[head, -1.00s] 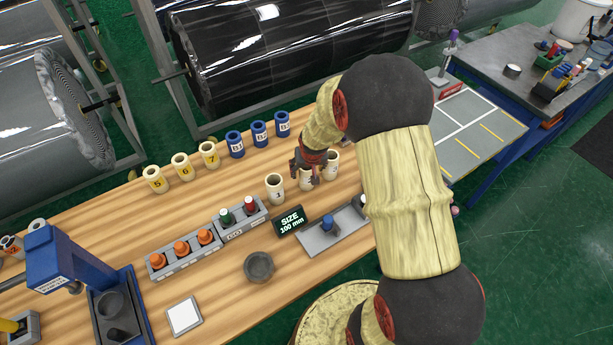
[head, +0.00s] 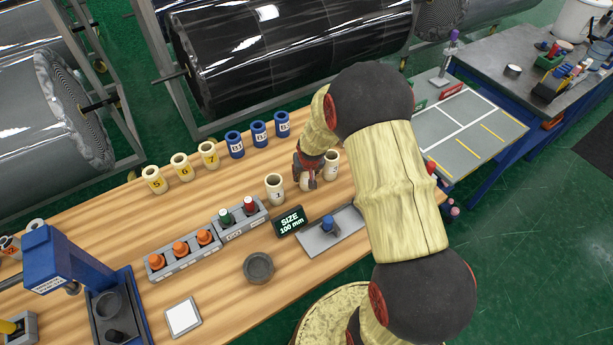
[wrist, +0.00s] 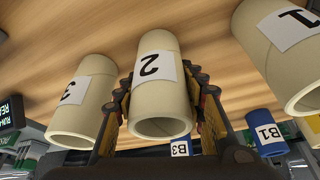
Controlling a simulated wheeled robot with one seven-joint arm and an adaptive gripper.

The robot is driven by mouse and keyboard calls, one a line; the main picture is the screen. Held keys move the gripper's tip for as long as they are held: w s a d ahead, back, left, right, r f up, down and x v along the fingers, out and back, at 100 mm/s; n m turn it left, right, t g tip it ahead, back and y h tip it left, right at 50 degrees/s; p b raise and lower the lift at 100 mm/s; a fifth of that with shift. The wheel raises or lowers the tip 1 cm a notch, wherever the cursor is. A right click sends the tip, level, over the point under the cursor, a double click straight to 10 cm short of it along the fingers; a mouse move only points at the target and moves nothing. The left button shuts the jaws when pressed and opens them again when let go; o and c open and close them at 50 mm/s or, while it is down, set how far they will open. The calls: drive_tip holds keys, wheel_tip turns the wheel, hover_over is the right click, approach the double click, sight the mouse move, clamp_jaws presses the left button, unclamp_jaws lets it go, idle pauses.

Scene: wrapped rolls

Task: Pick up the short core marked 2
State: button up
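The short core marked 2 (wrist: 160,98) is a cream tube in the middle of the wrist view, its label facing the camera. In the head view it is mostly hidden behind my gripper (head: 307,166). In the wrist view the fingers of my gripper (wrist: 163,92) stand on both sides of this core, close to its wall. They look open, with narrow gaps showing; contact is not clear. Core 1 (head: 274,188) stands to the left in the head view, and core 3 (head: 331,166) stands close on the right.
Cream cores 5, 6 and 7 (head: 208,155) and blue cores (head: 259,134) stand along the bench's back edge.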

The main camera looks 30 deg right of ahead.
drive_tip(key=c, duration=0.6)
drive_tip(key=shift+c, duration=0.5)
